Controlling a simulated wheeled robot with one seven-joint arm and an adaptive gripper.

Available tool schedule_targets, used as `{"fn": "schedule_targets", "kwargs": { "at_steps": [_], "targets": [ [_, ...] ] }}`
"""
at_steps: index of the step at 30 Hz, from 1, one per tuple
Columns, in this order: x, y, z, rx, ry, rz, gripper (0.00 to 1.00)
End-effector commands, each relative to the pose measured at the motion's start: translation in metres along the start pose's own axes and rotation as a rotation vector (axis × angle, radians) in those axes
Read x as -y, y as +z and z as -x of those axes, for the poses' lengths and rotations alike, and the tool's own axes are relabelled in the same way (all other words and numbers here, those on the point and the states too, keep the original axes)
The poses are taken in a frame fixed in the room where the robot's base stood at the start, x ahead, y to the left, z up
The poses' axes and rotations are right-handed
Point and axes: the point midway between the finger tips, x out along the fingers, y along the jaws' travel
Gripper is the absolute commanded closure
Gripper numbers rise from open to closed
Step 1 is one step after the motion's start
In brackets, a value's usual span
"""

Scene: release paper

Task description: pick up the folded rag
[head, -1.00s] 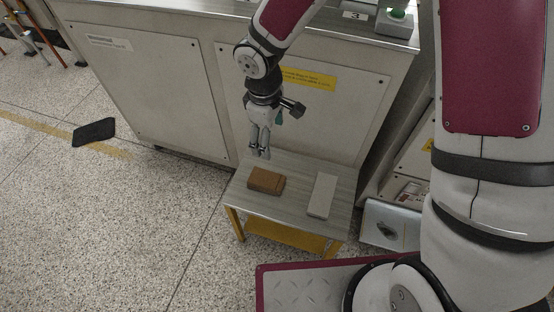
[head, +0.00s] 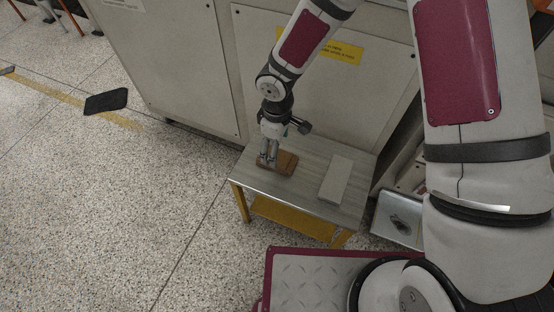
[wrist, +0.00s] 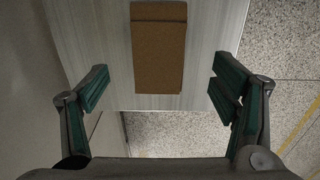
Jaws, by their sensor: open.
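A brown, flat, oblong thing (head: 287,164) lies on a small grey-topped table (head: 312,163). In the wrist view the brown thing (wrist: 158,55) has a line across it near its far end. A pale grey oblong thing (head: 335,179) lies to its right on the same table. I cannot tell for sure which of the two is the folded rag. My gripper (head: 267,161) points down at the left part of the brown thing. In the wrist view my gripper (wrist: 160,88) is open, with one finger out to each side of the brown thing and nothing held.
A large pale cabinet (head: 200,75) stands close behind the table. A dark flat thing (head: 106,101) lies on the speckled floor at left. A boxy item with a dark round part (head: 400,217) is right of the table. Floor left of the table is clear.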

Motion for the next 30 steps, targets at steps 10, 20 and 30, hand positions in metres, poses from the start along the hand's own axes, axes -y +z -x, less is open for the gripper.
{"fn": "schedule_targets", "kwargs": {
  "at_steps": [10,20,30],
  "targets": [
    [-0.001,-0.001,-0.043,0.002,-0.002,0.001,0.2],
    [-0.002,-0.001,-0.05,0.0,0.0,0.0,0.22],
    [-0.002,-0.001,-0.05,0.0,-0.001,0.0,0.74]
  ]
}}
